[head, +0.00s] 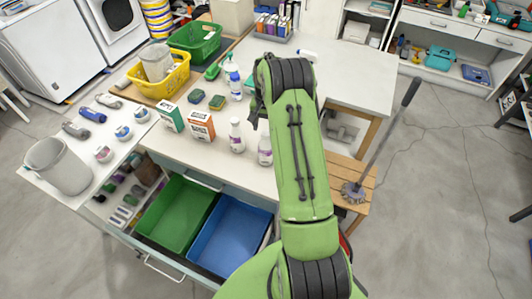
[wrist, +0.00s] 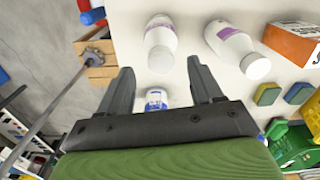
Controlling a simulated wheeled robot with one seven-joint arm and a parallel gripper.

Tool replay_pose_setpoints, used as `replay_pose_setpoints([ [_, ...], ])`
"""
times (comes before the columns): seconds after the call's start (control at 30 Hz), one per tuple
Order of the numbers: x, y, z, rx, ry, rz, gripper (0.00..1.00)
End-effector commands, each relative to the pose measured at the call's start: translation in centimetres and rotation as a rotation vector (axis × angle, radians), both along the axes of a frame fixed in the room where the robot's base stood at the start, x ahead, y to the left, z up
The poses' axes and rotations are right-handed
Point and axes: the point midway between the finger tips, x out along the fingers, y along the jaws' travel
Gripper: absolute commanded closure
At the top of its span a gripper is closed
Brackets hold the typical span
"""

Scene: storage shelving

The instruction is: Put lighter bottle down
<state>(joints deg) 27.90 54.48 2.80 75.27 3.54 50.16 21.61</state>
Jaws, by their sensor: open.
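My gripper (wrist: 159,78) is open in the wrist view, with its two dark fingers apart. A small white bottle with a blue label (wrist: 155,98) shows between the fingers, close to the gripper's palm; I cannot tell whether the fingers touch it. In the head view my arm hides the gripper and this bottle. Two white bottles with purple labels (wrist: 161,44) (wrist: 236,46) stand beyond the fingertips on the worktop. They also show in the head view (head: 265,151) (head: 237,136). Nothing visible marks which bottle is the lighter one.
Orange (head: 200,126) and green (head: 170,117) boxes, sponges (head: 217,102) and a yellow basket (head: 158,84) crowd the worktop's left.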

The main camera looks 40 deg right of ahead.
Motion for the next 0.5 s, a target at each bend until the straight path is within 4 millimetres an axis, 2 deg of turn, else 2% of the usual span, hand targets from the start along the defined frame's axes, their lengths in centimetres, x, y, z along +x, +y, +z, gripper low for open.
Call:
replay_pose_setpoints([
  [0.2,0.0,0.2,-4.3,0.001,0.002,0.000,0.35],
  [0.43,0.1,0.1,-4.3,0.001,0.001,0.000,0.35],
  [0.5,0.1,0.1,-4.3,0.001,0.001,0.000,0.46],
])
